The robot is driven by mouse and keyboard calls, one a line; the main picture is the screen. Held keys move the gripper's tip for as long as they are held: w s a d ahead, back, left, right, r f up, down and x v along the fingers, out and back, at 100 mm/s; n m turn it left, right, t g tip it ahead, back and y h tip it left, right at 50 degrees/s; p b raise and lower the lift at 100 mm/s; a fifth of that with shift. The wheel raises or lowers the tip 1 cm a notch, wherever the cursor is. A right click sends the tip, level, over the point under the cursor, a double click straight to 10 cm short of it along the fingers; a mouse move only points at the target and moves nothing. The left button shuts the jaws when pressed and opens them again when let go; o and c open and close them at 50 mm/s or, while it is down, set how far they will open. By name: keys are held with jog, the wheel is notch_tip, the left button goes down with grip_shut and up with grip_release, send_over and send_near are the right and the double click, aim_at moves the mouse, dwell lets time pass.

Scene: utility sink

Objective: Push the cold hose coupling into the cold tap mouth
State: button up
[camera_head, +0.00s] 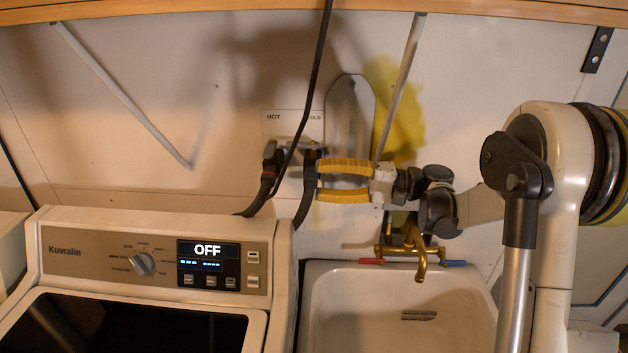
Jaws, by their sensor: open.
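My gripper (320,181) has two yellow fingers, one above the other, pointing left and open. Their tips reach the dark cold hose coupling (311,160), on the right under the word COLD. Whether the tips touch it cannot be told. The cold hose (305,206) hangs from the coupling and runs down behind the washing machine. The grey tap body (295,142) shows just above and left of the coupling. The cold tap mouth is not clearly visible, and how far the coupling sits in it cannot be told.
The hot hose coupling (270,153) is close on the left. A dark cable (319,70) hangs across the tap area. Below are the washing machine (100,222) and the sink (330,272) with a brass faucet (416,248). A slanted brace (400,85) passes near my fingers.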

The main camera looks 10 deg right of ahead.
jog(key=s+d, duration=0.2)
jog(key=d, duration=0.7)
jog(key=shift+d, duration=0.35)
